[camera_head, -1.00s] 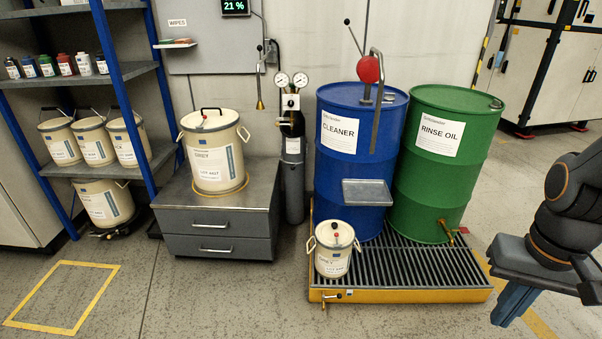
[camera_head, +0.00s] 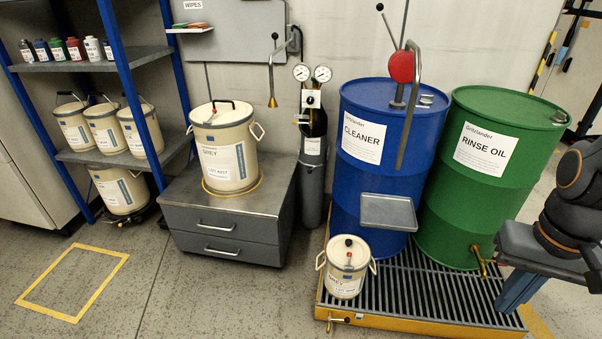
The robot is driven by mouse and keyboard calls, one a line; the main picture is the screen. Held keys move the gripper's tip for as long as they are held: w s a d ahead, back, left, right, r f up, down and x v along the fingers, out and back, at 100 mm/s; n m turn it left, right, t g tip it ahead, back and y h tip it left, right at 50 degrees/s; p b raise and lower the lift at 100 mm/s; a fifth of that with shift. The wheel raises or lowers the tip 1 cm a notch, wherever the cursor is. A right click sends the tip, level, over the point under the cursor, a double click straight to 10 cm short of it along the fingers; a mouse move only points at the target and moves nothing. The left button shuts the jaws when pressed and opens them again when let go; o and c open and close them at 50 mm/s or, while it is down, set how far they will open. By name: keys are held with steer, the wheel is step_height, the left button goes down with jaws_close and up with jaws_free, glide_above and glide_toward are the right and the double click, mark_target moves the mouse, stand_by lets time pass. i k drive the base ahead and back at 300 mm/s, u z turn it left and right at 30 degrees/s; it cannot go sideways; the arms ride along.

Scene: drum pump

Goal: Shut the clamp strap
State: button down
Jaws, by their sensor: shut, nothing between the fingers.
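I cannot clearly make out a clamp strap. A black bar or handle (camera_head: 222,103) with a small red part beside it shows on the lid of the large cream pail (camera_head: 226,160); I cannot tell whether it is a strap. This pail stands upright on a grey drawer cabinet (camera_head: 280,215), inside a yellow ring. A dark gas cylinder (camera_head: 312,185) with two gauges stands upright just right of the cabinet; no strap on it is distinct. My gripper is out of view; only part of my arm shows at the right edge.
A blue drum (camera_head: 365,190) and a green drum (camera_head: 462,205) stand on a grated spill pallet (camera_head: 400,318). A small cream pail (camera_head: 345,285) sits at its front left corner. Shelves with pails (camera_head: 98,68) are at the left. The floor before the cabinet is clear.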

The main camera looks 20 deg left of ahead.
mark_target(310, 171)
steer(key=u, duration=0.75)
steer(key=i, duration=0.8)
steer(key=u, duration=0.8)
